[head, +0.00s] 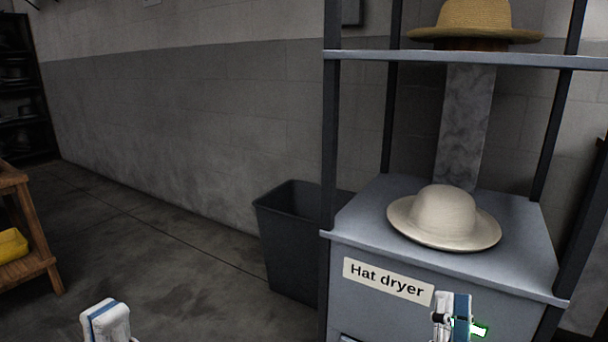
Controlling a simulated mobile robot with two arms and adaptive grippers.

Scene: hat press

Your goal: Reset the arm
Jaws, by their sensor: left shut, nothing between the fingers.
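A cream hat (444,217) with a round crown and wide brim rests upright on the grey hat dryer (372,215). My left gripper (106,322) shows as a white and blue shape at the bottom left edge, over the floor, well away from the dryer. It is shut and empty; its lower part is cut off by the frame. My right gripper (452,318) is at the bottom right, in front of the dryer's front face, below the hat and apart from it. Its fingers are too small and cut off to tell their state.
A straw hat (474,20) sits on the upper shelf (365,56) of the dark rack. A label (388,282) reads "Hat dryer". A green-lit part (480,330) shows beside my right gripper. A dark bin (290,235) stands left of the dryer. A wooden table (20,225) is far left. Floor between is clear.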

